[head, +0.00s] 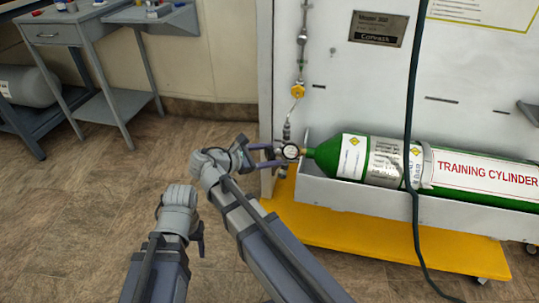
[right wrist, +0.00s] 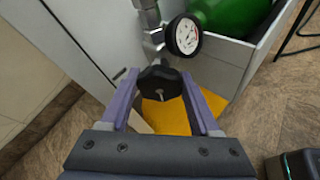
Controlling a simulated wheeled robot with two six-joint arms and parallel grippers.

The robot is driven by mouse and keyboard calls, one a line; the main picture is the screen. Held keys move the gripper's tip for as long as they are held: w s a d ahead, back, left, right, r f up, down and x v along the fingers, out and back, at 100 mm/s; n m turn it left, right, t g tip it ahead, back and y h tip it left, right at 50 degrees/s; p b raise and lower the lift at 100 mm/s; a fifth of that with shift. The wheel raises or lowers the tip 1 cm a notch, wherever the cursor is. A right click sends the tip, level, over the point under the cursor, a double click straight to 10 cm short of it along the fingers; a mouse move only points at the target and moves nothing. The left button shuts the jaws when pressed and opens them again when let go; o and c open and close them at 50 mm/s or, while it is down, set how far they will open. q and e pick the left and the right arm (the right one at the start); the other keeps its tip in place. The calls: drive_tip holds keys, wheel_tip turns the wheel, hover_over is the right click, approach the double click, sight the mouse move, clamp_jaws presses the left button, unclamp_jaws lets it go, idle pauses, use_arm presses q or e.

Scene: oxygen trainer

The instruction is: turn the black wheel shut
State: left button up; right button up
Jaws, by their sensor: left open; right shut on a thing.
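The black wheel (right wrist: 160,83) shows in the right wrist view, on a metal valve stem just below a round white pressure gauge (right wrist: 184,35). My right gripper (right wrist: 161,99) is shut on the wheel, with one finger at each side of it. In the head view my right gripper (head: 268,155) reaches the valve end of the green cylinder (head: 329,156), next to the gauge (head: 290,152); the wheel is hard to make out there. My left gripper (head: 199,236) is open and empty, low in the head view, away from the valve and partly hidden by its own wrist.
The cylinder lies in a grey tray (head: 350,196) above a yellow base (head: 375,240) on casters. A dark hose (head: 409,110) hangs in front of the cylinder. A grey side table (head: 75,32) stands at the back left. The floor at left is clear.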

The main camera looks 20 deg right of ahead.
drive_tip(key=shift+s+f+m+t+b, duration=0.15)
drive_tip(key=shift+m+t+b, duration=0.4)
drive_tip(key=shift+m, duration=0.35)
drive_tip(key=shift+m+t+b, duration=0.7)
drive_tip(key=shift+m+t, duration=0.05)
drive_tip(key=shift+m, duration=0.45)
drive_tip(key=o, duration=1.4)
drive_tip(key=shift+c, duration=0.2)
drive_tip(key=shift+a, duration=0.1)
